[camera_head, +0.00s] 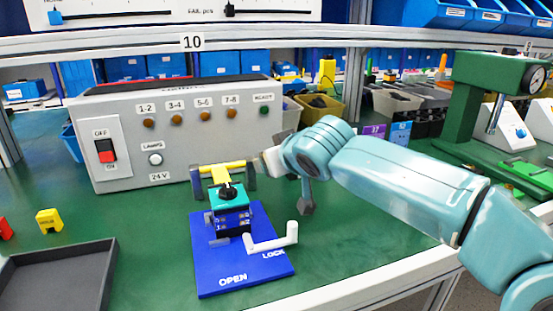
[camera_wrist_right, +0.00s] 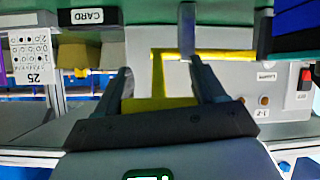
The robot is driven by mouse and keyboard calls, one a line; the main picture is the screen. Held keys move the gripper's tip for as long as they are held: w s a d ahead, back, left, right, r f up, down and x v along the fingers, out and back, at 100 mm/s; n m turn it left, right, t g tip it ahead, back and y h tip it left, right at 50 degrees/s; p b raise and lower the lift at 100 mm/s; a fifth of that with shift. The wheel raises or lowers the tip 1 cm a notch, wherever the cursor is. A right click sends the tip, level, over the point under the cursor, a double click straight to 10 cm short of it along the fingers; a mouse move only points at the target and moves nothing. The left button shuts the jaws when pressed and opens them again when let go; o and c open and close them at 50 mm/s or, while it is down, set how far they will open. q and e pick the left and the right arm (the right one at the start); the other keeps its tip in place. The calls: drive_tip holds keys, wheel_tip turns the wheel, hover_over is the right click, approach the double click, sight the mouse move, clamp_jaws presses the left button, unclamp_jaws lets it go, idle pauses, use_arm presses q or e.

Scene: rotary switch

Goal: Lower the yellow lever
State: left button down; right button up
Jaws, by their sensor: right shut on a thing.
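The yellow lever (camera_head: 222,168) stands at the top of a small teal and dark mechanism (camera_head: 230,200) on a blue base plate (camera_head: 262,232) marked OPEN and LOCK. My right gripper (camera_head: 253,172) comes in from the right at the lever's height, shut on the lever. In the right wrist view, the gripper's dark fingers (camera_wrist_right: 160,72) stand apart with yellow lever parts (camera_wrist_right: 157,78) showing between and beyond them. The exact contact is hard to see. My left gripper is not in view.
A grey control box (camera_head: 120,140) with an OFF/ON switch (camera_head: 105,149) stands right behind the mechanism. A dark tray (camera_head: 60,280) and a small yellow piece (camera_head: 49,221) lie at the left. A green press (camera_head: 470,110) stands at the right.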

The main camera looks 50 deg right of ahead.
drive_tip(key=shift+f, duration=0.25)
drive_tip(key=o, duration=1.5)
drive_tip(key=shift+d, duration=0.1)
drive_tip(key=shift+c, duration=0.2)
drive_tip(key=shift+r, duration=0.1)
drive_tip(key=shift+s+r, duration=0.1)
drive_tip(key=shift+r, duration=0.05)
drive_tip(key=p+v, duration=0.5)
drive_tip(key=v, duration=1.1)
